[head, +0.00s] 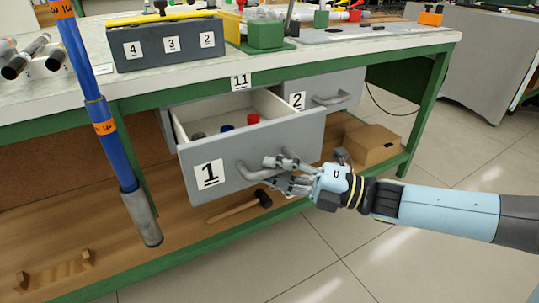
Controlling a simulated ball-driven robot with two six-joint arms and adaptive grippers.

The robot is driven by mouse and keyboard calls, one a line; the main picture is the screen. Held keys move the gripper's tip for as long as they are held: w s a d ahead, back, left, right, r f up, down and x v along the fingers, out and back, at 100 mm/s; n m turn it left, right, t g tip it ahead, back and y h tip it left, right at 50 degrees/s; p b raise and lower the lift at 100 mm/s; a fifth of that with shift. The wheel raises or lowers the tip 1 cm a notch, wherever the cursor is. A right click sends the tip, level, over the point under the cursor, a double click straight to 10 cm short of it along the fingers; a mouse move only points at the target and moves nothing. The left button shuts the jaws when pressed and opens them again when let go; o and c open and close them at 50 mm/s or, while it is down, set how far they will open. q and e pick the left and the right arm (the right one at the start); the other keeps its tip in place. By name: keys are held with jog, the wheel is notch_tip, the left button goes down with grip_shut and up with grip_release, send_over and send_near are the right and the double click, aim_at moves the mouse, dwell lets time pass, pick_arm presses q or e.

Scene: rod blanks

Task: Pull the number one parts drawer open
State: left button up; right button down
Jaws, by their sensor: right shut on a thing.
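The number one drawer (222,176) is a grey drawer under the bench, marked with a black 1 on a white label. It stands pulled out, and its inside shows with a red piece, a blue piece and a grey piece. Its grey bar handle (248,172) is on the front face. My right gripper (279,172) comes in from the right and is shut on the handle; its fingers hide the handle's right part. The number two drawer (323,98) beside it is shut. My left gripper is not in view.
The bench top (340,58) carries a dark numbered box (168,45), a green bin (265,35) and tools. A blue pole (92,85) stands at left front. A mallet (240,205) and a cardboard box (370,145) lie on the lower shelf. Floor at right is clear.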

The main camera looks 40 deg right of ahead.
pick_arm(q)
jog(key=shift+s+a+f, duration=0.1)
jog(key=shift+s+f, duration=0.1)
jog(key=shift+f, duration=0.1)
pick_arm(e)
jog(key=shift+s+a+r, duration=0.1)
jog(key=shift+s+r, duration=0.05)
jog(key=c, duration=1.2)
grip_release()
jog(key=shift+c, duration=0.2)
jog(key=v, duration=1.2)
